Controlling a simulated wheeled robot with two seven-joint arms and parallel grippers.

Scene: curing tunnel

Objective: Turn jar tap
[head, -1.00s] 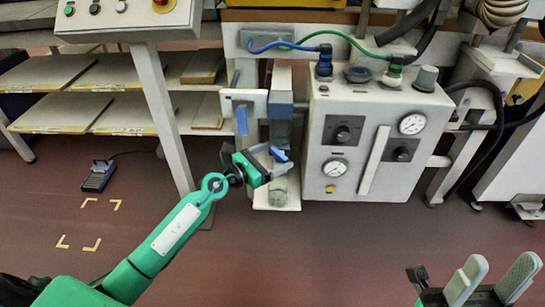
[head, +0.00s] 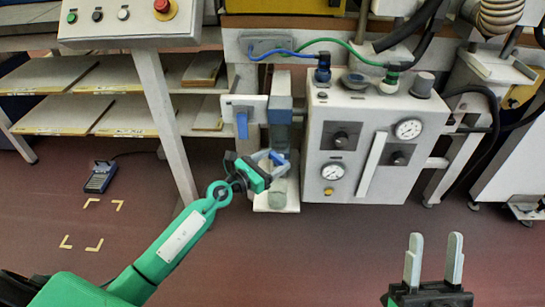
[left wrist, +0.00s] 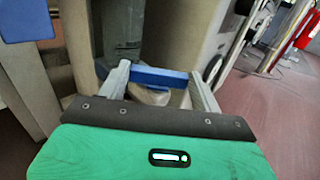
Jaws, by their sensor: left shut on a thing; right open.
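The blue tap lever (head: 278,158) sits on the grey column unit left of the white control box. My left gripper (head: 271,160) is shut on it. In the left wrist view the blue lever (left wrist: 157,77) lies crosswise between the two grey fingers of my left gripper (left wrist: 160,80). A small greenish glass jar (head: 277,198) appears at the foot of the column, on a pale stand (head: 290,205). The tap's spout is hidden. My right gripper (head: 434,242) is open and empty at the lower right, fingers pointing up, away from the tap.
A second blue handle (head: 242,125) hangs on a white plate left of the column. The white control box (head: 345,175) with gauges stands close on the right. A slanted grey leg (head: 165,130) stands to the left. A pedal-like device (head: 99,178) lies on the floor.

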